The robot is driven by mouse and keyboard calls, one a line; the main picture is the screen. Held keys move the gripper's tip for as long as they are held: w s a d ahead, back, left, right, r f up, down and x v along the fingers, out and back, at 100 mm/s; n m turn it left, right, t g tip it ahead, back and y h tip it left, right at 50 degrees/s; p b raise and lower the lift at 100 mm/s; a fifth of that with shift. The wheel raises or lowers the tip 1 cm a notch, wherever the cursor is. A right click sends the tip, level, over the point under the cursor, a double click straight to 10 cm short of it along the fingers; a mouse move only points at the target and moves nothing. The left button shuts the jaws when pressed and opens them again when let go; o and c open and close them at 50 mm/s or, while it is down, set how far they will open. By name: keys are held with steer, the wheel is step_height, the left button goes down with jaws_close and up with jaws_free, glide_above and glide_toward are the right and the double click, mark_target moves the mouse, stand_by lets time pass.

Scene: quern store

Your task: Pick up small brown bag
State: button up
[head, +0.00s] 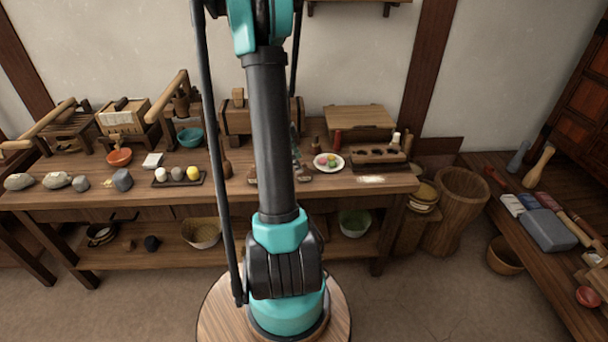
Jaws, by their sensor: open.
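A small brown shape (227,169) stands on the long wooden table, just left of my upright arm link. It may be the small brown bag, but it is too small to be sure. Another small brown lump (128,245) lies on the lower shelf at the left, next to a black lump (152,243). My gripper (279,176) is mostly hidden behind my arm link, over the table. Only dark tips show at either side of the link, spread apart, with nothing visible held between them.
The long table (400,181) carries a tray with balls (179,178), a plate with coloured pieces (328,162), stones, bowls and wooden presses. A wooden barrel (455,212) stands right of it. A side bench (530,270) runs along the right. Floor in front is clear.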

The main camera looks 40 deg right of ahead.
mark_target(304, 168)
steer(key=x, duration=0.3)
steer(key=shift+s+d+f, duration=0.15)
steer(key=shift+d, duration=0.3)
steer(key=shift+s+d+f, duration=0.15)
steer(key=shift+f, duration=0.45)
steer(key=shift+c, duration=0.2)
steer(key=c, duration=1.3)
steer(key=shift+r, duration=0.1)
